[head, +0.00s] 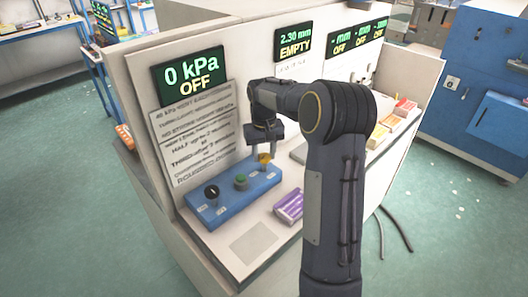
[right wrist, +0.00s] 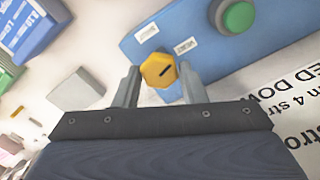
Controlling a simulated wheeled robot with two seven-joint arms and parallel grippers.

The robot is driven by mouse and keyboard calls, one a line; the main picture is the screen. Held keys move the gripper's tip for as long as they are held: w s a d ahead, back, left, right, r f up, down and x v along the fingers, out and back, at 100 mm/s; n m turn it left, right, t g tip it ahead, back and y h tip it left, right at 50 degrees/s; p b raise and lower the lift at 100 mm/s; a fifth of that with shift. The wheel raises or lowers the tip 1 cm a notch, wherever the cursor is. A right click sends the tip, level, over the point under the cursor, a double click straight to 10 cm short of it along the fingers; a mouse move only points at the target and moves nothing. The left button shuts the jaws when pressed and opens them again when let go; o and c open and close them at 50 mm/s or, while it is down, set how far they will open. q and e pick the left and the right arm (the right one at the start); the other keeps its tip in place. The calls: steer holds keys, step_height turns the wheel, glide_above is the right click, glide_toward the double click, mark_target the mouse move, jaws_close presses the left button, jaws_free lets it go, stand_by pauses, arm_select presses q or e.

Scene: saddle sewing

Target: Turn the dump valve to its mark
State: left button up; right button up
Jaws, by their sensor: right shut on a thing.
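The dump valve is a yellow faceted knob (right wrist: 158,70) with a dark line across its top, set on the blue control box (head: 233,195). It also shows in the head view (head: 265,158) at the right end of the box. My right gripper (right wrist: 160,74) has its two grey fingers on either side of the knob and is shut on it. In the head view the right gripper (head: 265,153) comes down from above. Two small white labels (right wrist: 186,46) lie beside the knob; their text is too small to read. My left gripper is not in view.
The box also has a green button (head: 241,181) and a black knob (head: 211,191). A purple pack (head: 289,206) lies in front of it. A display (head: 189,76) reads 0 kPa OFF; another (head: 294,41) reads 2.30 mm EMPTY. Coloured packs (head: 403,107) lie behind my arm.

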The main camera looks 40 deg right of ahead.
mark_target(264, 155)
steer(key=shift+m, duration=0.9)
steer(key=o, duration=1)
steer(key=shift+r, duration=0.15)
step_height(264, 155, up, 8)
steer(key=shift+f, duration=0.2)
